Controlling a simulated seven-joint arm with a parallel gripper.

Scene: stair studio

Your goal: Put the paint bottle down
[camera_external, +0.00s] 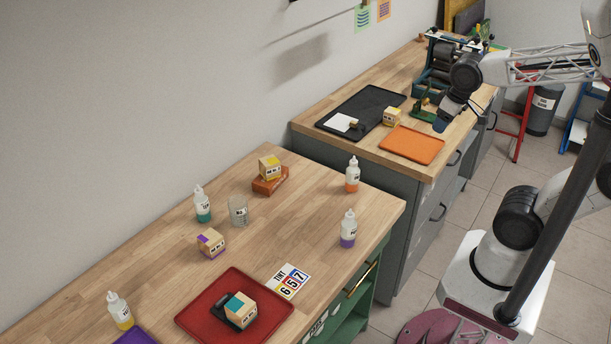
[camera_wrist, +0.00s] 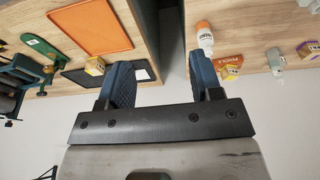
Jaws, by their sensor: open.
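Several paint bottles stand upright on the near wooden table: an orange one (camera_external: 352,174) at its far right corner, a purple one (camera_external: 348,229) at the right edge, a teal one (camera_external: 202,205) toward the wall and a yellow one (camera_external: 120,311) at the near left. My gripper (camera_external: 440,119) is over the far bench, near its front edge. In the wrist view its two fingers (camera_wrist: 163,88) are apart with nothing between them. The orange bottle shows right of the fingers in the wrist view (camera_wrist: 204,38), apart from them.
The far bench holds a black tray (camera_external: 375,96), an orange tray (camera_external: 425,148), a yellow-marked block (camera_external: 392,116) and a green press. The near table holds a red tray (camera_external: 196,317), a glass beaker (camera_external: 238,212), several blocks and a number card (camera_external: 290,281). A gap separates the worktops in the wrist view.

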